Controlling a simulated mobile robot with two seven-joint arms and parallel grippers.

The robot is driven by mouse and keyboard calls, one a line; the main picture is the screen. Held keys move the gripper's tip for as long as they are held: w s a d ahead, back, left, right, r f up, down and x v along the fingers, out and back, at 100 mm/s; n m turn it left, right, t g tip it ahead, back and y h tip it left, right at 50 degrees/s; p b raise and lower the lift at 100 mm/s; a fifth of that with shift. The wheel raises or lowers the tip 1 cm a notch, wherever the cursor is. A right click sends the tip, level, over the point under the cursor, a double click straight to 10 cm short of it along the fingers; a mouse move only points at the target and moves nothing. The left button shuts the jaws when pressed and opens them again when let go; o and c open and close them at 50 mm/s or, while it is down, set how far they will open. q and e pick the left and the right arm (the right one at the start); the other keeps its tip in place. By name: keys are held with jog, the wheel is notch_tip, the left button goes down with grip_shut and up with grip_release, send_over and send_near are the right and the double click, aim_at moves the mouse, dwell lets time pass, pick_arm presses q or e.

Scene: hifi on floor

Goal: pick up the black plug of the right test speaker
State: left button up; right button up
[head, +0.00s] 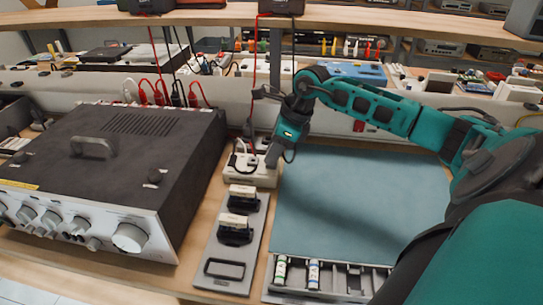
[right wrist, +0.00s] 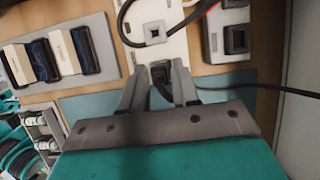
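My right gripper (head: 273,152) reaches down at the white socket box (head: 250,174) behind the grey speaker plate. In the right wrist view its two fingers (right wrist: 161,80) stand on either side of a black plug (right wrist: 160,72) at the near edge of the white box (right wrist: 158,35). Whether the fingers press on the plug or leave a small gap cannot be told. A black cable (right wrist: 270,90) runs off to the right from between the fingers. In the head view the gripper largely hides the plug. My left gripper is not in view.
A large amplifier (head: 110,150) stands on the left. Two small black and white blocks (head: 240,215) sit on a grey plate (head: 229,270). A teal mat (head: 350,205) lies clear on the right, with a parts tray (head: 335,296) in front. Red and black leads (head: 254,90) hang behind.

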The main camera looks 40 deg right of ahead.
grip_shut()
